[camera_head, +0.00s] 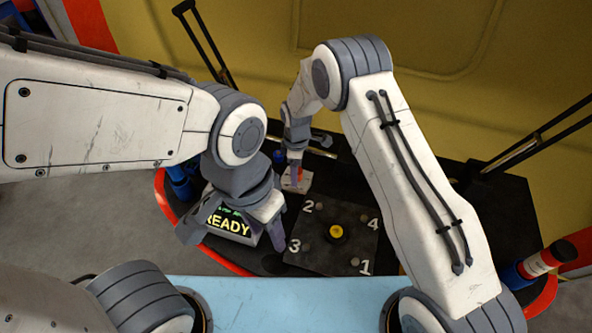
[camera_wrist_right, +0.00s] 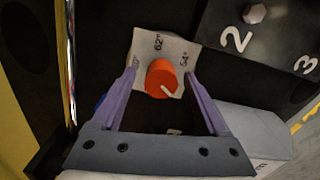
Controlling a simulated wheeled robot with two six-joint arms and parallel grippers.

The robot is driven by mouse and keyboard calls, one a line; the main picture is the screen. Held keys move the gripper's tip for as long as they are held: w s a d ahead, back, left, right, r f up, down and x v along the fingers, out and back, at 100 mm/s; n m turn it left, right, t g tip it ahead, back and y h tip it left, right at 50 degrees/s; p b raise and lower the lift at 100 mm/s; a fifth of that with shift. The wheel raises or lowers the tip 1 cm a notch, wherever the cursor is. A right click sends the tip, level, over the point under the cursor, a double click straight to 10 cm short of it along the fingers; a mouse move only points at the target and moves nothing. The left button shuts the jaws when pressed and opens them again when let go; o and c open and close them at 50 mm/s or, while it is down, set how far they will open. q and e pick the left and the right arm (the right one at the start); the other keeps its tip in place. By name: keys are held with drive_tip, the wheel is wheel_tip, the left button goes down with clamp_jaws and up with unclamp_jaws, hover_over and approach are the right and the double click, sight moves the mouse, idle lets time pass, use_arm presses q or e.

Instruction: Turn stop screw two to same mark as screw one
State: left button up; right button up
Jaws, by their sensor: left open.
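An orange knob (camera_wrist_right: 162,78) with a white pointer line stands on a pale plate (camera_wrist_right: 180,48) marked with degree figures, one reading 62°. My right gripper (camera_wrist_right: 160,76) has its purple fingers on either side of the knob, with gaps showing. Whether they touch it anywhere is hard to tell. A dark square plate (camera_head: 330,256) carries labels 1 to 3 and another, with small bolts near the corners and a yellow centre. A hex bolt (camera_wrist_right: 254,13) sits by label 2. My left gripper (camera_head: 232,232) is open and empty in front of the screen.
A screen (camera_head: 229,222) reading READY stands left of the numbered plate. A red-edged dark console surrounds both, with a yellow wall (camera_head: 470,100) behind. Black bars (camera_head: 535,148) rise at the right.

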wheel_tip(320, 180, up, 10)
drive_tip(key=shift+r, duration=0.2)
idle(0.4)
idle(0.4)
